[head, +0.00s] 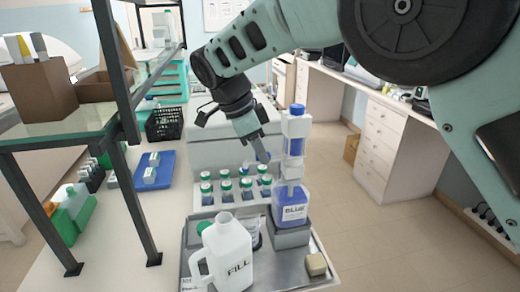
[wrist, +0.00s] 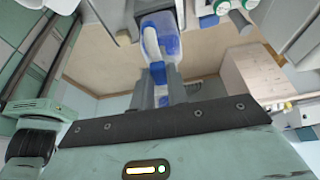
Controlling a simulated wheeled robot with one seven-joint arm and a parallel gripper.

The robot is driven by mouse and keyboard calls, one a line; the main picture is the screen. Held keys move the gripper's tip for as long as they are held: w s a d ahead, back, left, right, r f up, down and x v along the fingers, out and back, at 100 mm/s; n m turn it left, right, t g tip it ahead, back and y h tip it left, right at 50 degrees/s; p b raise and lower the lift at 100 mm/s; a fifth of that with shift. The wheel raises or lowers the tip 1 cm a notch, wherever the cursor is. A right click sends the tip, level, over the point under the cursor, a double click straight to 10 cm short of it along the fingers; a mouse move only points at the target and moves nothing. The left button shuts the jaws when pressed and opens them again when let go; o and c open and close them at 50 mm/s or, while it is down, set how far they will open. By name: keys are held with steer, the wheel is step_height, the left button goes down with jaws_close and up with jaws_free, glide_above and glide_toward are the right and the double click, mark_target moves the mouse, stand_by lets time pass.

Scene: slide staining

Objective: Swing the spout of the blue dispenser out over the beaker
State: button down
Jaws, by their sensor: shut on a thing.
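The blue dispenser (head: 292,212) is a clear bottle of blue liquid labelled BLUE, with a tall white-and-blue top. It stands upright on a grey block at the right of the metal tray. My gripper (head: 263,156) is at the left of its upper part. In the wrist view, my gripper (wrist: 162,85) is shut on the blue spout (wrist: 157,70), with the dispenser (wrist: 160,30) just beyond; the fingers hide part of the spout. A clear beaker (head: 256,236) stands on the tray left of the dispenser, mostly hidden behind the white jug.
The white FILL jug (head: 228,256) stands at the tray's front. Several green-capped bottles (head: 225,185) stand in a rack behind. A sponge-like block (head: 316,264) lies at the tray's right. A shelf post (head: 127,175) rises at left, near a blue tray (head: 153,170).

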steer(key=c, duration=1.4)
jaws_free()
steer(key=shift+o, duration=0.2)
steer(key=p+v, duration=0.1)
steer(key=v, duration=1.6)
steer(key=shift+r+p, duration=0.2)
steer(key=shift+p, duration=0.1)
